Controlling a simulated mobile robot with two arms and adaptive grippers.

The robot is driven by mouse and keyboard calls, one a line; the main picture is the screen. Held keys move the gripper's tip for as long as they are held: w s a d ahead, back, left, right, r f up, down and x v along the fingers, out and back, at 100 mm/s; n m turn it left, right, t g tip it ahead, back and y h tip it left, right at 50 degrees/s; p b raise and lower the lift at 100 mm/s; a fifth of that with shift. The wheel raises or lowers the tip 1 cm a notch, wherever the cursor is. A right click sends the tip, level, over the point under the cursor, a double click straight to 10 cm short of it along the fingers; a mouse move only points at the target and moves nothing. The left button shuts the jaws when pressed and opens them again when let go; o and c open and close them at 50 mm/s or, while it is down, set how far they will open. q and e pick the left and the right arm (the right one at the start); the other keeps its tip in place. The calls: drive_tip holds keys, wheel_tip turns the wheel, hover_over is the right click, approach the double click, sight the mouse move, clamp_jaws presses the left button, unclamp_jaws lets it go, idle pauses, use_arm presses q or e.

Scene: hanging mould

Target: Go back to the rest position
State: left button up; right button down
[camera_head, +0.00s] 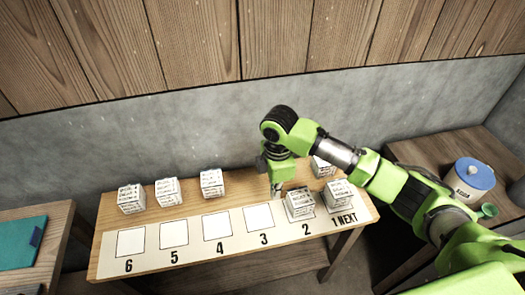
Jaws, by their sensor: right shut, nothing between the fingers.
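My right arm comes in from the right, and its gripper (277,191) points down over the wooden table (95,268). The gripper is shut and empty, just left of a white printed cube (299,204) on square 2. I cannot tell whether it touches that cube. Another cube (340,196) stands on square 1, marked NEXT. A third cube (320,163) stands behind these, partly hidden by my arm. My left gripper is not in view.
More printed cubes (131,199) stand in a row at the back left of the table. Squares 3 to 6 on the white strip (195,262) are empty. A side table with a blue-lidded jar (474,184) is at right. A teal folder (20,243) lies on another table at left.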

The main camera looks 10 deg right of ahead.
drive_tip(key=s+a+f+m+t+y, duration=0.1)
drive_tip(key=s+a+f+m+y, duration=0.1)
drive_tip(key=s+a+m, duration=0.3)
drive_tip(key=s+a+f+m+t+y, duration=0.1)
drive_tip(key=s+a+f, duration=0.2)
drive_tip(key=s, duration=0.3)
drive_tip(key=s+d+m+t+h, duration=0.2)
drive_tip(key=s+d+m+h, duration=0.1)
drive_tip(key=s+d+m, duration=0.95)
wheel_tip(320, 180, down, 27)
drive_tip(key=s+d+n+g+b, duration=0.2)
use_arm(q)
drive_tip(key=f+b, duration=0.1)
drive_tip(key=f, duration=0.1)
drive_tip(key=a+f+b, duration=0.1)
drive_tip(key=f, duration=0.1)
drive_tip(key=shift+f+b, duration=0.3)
use_arm(e)
drive_tip(key=s+d+f+g, duration=0.1)
drive_tip(key=s+d+f, duration=0.2)
drive_tip(key=s+f, duration=1.4)
wheel_tip(320, 180, down, 2)
drive_tip(key=shift+s+f, duration=0.15)
